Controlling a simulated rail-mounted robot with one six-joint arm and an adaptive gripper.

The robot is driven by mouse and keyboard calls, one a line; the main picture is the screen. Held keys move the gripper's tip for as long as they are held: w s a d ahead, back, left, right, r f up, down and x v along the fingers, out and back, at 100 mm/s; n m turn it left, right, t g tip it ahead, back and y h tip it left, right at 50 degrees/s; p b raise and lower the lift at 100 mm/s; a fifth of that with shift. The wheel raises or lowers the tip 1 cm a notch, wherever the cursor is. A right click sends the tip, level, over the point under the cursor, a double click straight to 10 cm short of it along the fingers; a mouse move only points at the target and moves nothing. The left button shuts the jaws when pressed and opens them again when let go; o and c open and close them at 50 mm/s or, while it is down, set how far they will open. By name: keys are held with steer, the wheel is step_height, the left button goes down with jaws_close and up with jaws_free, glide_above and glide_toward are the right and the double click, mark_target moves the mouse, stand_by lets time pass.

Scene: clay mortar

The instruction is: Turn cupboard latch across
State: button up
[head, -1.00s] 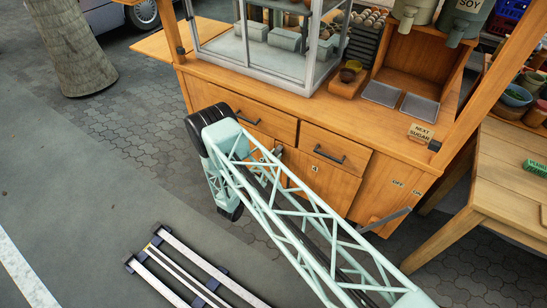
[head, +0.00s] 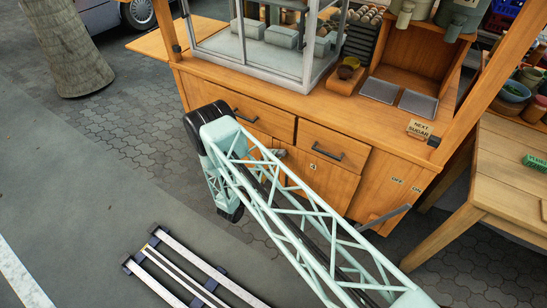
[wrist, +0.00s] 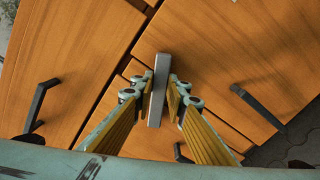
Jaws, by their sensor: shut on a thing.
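The cupboard latch (wrist: 158,90) is a grey metal bar in the wrist view, standing nearly upright in the picture where the panel seams meet. My gripper (wrist: 159,98) has its two yellow-sided fingers on either side of the bar and is shut on it. In the head view my arm's lattice link and wrist cover most of the latch and my fingertips. The wooden cupboard front (head: 330,183) shows to the right of the arm, below the drawers.
Black bar handles project nearby: one at the left (wrist: 40,102) and one at the right (wrist: 256,106) in the wrist view. The counter (head: 285,103) overhangs the drawers. A wooden table (head: 492,185) stands at the right. Metal rails (head: 195,270) lie on the ground at lower left.

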steer(key=m, duration=0.2)
steer(key=f+m, duration=0.1)
steer(key=m, duration=0.2)
steer(key=shift+d+m+b, duration=0.1)
steer(key=shift+m+b, duration=0.2)
stand_by(0.4)
steer(key=o, duration=0.9)
steer(key=shift+c, duration=0.2)
steer(key=shift+s, duration=0.15)
steer(key=v, duration=1.1)
steer(key=shift+s+a, duration=0.2)
steer(key=shift+s, duration=0.15)
steer(key=shift+r, duration=0.1)
